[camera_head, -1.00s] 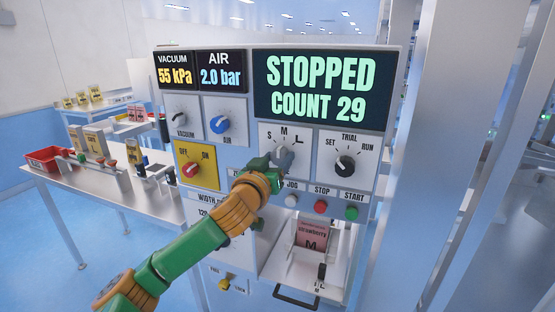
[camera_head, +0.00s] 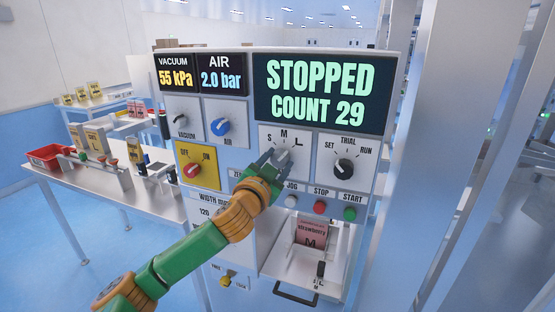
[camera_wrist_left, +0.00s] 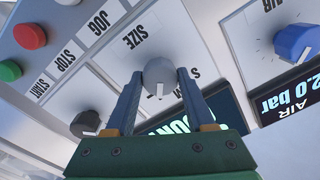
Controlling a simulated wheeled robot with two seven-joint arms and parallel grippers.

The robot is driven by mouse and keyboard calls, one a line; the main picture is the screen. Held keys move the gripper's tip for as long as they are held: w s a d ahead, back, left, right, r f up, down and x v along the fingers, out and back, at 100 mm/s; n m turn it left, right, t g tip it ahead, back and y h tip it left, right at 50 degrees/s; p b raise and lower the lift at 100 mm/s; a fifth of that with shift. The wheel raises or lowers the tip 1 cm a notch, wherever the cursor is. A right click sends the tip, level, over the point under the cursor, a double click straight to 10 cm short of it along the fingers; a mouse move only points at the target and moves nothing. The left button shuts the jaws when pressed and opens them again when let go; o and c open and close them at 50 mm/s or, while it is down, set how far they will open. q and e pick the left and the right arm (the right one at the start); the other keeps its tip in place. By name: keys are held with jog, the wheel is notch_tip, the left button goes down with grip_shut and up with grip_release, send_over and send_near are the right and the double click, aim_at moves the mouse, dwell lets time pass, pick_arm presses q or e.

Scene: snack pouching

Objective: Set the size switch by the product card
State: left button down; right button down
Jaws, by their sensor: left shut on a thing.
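The grey size switch (camera_head: 283,156) sits on the machine's front panel under the marks S, M and L; it also shows in the left wrist view (camera_wrist_left: 160,76). My left gripper (camera_head: 273,160) is shut on this knob, one finger on each side of it; the fingers also show in the left wrist view (camera_wrist_left: 158,88). The knob's white pointer line appears to lie between M and L, but the exact setting is hard to tell. A pink product card (camera_head: 312,233) reading strawberry and M stands in the bay below. My right gripper is out of view.
A black SET/TRIAL/RUN knob (camera_head: 314,163) is just right of the switch. Jog, red stop (camera_head: 319,207) and green start (camera_head: 350,213) buttons lie below. The display (camera_head: 321,91) reads STOPPED, COUNT 29. A blue air knob (camera_head: 220,127) is at upper left.

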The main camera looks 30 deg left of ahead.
pick_arm(q)
jog(key=shift+m, duration=0.6)
jog(key=shift+c, duration=1.3)
grip_release()
jog(key=shift+s+f, duration=0.1)
jog(key=b+v, duration=0.3)
jog(key=v, duration=0.3)
jog(key=shift+s, duration=0.4)
